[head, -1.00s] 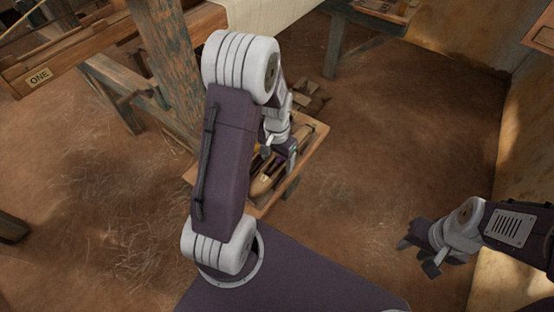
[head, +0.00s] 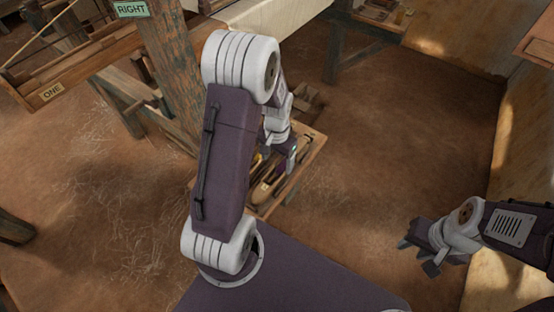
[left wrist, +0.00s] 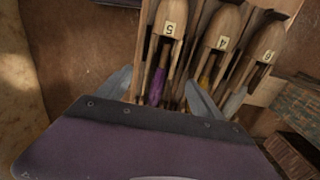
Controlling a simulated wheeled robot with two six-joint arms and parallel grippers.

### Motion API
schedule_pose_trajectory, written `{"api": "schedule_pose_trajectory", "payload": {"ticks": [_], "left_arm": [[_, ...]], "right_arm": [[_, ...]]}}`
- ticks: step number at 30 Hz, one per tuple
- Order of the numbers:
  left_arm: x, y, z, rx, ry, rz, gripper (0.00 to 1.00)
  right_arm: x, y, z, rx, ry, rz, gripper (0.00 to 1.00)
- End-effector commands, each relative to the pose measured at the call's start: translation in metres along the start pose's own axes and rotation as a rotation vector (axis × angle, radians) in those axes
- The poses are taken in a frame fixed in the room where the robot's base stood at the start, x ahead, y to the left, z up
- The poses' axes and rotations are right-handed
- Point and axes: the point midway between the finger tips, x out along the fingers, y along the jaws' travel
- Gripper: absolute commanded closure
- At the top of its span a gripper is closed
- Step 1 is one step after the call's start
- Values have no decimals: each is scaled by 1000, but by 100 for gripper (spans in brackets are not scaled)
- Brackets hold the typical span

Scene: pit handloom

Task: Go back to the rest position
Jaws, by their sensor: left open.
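My left arm stands in the middle of the head view and hides most of my left gripper (head: 272,158), which is over a wooden tray (head: 309,163) of shuttles. In the left wrist view my left gripper (left wrist: 158,97) is open, its two grey fingers apart. Beyond the fingertips lie wooden shuttles labelled 5 (left wrist: 169,22), 4 (left wrist: 222,36) and 6 (left wrist: 268,48). A purple bobbin shows in shuttle 5. No shuttle is seen held. My right gripper (head: 417,256) is at the lower right of the head view, empty above the floor, its dark fingers apart.
The loom's wooden post (head: 169,75) with a green RIGHT sign (head: 131,9) stands at the upper left, near my left arm. A beam carries a ONE label (head: 53,92). A pale wall (head: 510,150) is close to my right arm. Brown floor (head: 400,130) lies clear between.

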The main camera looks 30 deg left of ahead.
Motion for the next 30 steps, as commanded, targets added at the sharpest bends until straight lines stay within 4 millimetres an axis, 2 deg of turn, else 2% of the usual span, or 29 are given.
{"api": "schedule_pose_trajectory", "payload": {"ticks": [1, 5, 20, 22, 23, 25, 27, 30], "left_arm": [[-11, 0, 0, 0, 0, 0, 24], [-21, 0, 0, 0, 0, 0, 24], [-19, 1, 0, 3, 0, 0, 24], [-32, 7, -9, 29, 29, -9, 24], [-45, 13, -15, 51, 58, -16, 24], [-75, 36, -11, 108, 106, -25, 24], [-98, 59, 8, 128, 138, -23, 24], [-110, 82, 47, 76, 148, -6, 24]], "right_arm": [[-10, 0, -1, 0, 0, 0, 64], [-20, 0, -2, 0, 0, 0, 64], [-18, 0, -2, 0, 0, 0, 64], [-21, 0, -2, 0, 0, 0, 64], [-24, 0, -2, 0, 0, 0, 64], [-28, 0, -3, 0, 0, 0, 64], [-31, -1, -3, 0, 0, 0, 64], [-34, -1, -4, 0, 0, 0, 64]]}}
